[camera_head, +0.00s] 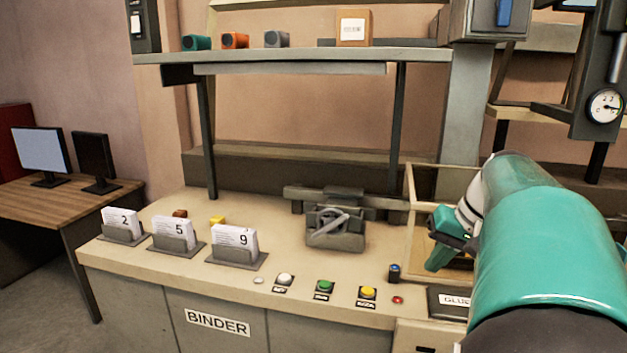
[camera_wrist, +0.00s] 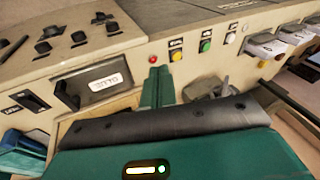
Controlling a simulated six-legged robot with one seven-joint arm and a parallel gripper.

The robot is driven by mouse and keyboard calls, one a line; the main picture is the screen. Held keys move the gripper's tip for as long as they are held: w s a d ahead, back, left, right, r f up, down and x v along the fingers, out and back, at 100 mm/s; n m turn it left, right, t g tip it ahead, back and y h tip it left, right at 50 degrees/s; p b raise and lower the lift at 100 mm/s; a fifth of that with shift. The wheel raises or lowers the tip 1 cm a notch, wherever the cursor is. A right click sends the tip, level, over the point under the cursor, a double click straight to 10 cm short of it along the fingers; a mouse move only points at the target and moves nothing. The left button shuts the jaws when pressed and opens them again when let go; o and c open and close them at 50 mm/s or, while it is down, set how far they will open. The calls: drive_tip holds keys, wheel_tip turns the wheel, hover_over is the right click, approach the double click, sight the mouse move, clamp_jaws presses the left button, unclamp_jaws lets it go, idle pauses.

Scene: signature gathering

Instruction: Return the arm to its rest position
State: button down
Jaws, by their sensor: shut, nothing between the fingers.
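My teal arm reaches in from the right in the head view, and my gripper (camera_head: 440,252) points down over the right end of the binder bench, by a wood-framed box. In the wrist view my gripper (camera_wrist: 157,88) shows as teal fingers close together. It is shut and holds nothing. It is near the GLUE unit (camera_wrist: 103,84) and the row of buttons, and I cannot tell whether it touches anything. The GLUE unit (camera_head: 450,301) is partly hidden behind my arm in the head view.
The BINDER bench (camera_head: 130,257) carries card holders marked 2, 5 and 9 (camera_head: 235,245), a grey clamp device (camera_head: 335,229) and coloured buttons (camera_head: 324,286). A wood-framed open box (camera_head: 409,190) stands beside my gripper. A shelf (camera_head: 290,56) spans above. The bench's back left is mostly clear.

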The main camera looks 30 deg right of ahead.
drive_tip(key=w+a+f+n+h, duration=0.1)
drive_tip(key=a+f+n, duration=0.1)
drive_tip(key=a, duration=0.8)
drive_tip(key=w+a+f+n, duration=0.1)
drive_tip(key=a+n, duration=0.1)
drive_tip(key=a, duration=0.8)
drive_tip(key=s+a+f+n, duration=0.2)
drive_tip(key=a+f, duration=0.1)
drive_tip(key=a, duration=0.3)
drive_tip(key=s+a+f+n+t, duration=0.1)
drive_tip(key=s+a+f, duration=0.1)
drive_tip(key=a, duration=0.5)
drive_tip(key=shift+s+a+f+n+h, duration=0.25)
drive_tip(key=shift+s+f+n+h, duration=0.15)
drive_tip(key=shift+f, duration=0.25)
